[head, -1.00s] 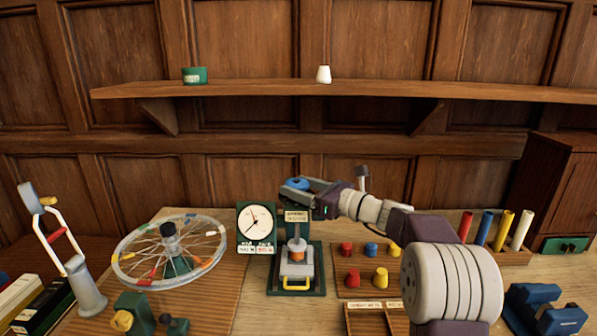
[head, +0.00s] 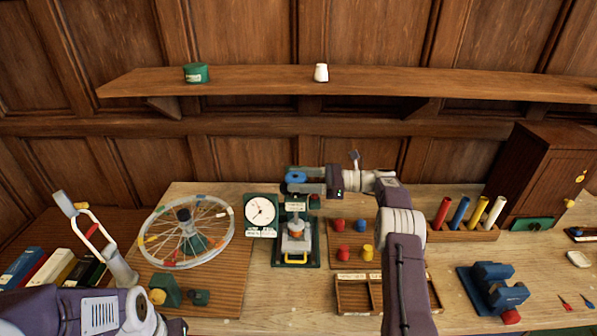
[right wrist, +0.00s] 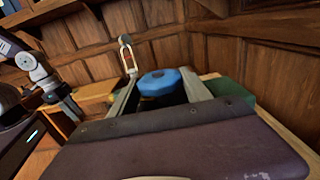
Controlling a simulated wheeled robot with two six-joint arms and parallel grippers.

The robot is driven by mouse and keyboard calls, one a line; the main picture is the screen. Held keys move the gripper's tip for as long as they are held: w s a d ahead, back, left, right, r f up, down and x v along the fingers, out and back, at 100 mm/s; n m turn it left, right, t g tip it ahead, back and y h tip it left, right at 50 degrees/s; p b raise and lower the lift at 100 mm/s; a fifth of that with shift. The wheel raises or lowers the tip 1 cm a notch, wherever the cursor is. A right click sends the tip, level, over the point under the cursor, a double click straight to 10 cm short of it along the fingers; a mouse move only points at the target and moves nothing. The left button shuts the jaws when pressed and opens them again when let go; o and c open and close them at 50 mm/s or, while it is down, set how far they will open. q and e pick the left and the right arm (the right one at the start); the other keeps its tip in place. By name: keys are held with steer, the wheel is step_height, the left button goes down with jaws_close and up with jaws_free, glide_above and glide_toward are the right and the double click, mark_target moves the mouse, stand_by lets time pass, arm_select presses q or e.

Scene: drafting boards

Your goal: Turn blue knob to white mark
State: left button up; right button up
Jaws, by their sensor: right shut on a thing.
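The blue knob (head: 296,177) sits on top of a green-framed press (head: 318,240) on the bench. My right gripper (head: 299,187) reaches in from the right and is shut on the blue knob. In the right wrist view the blue knob (right wrist: 160,83) lies between the two grey fingers. I cannot make out a white mark by the knob. A round white dial (head: 261,211) with a dark needle stands left of the press.
A spoked wheel (head: 187,231) stands left of the dial. Red, blue and yellow knobs sit on a board (head: 352,229) right of the press, with an open wooden tray (head: 352,295) in front.

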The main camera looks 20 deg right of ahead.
steer(key=shift+r+g, duration=0.1)
steer(key=shift+g, duration=0.2)
stand_by(0.4)
steer(key=o, duration=1.4)
steer(key=shift+c, duration=0.2)
steer(key=shift+p, duration=0.3)
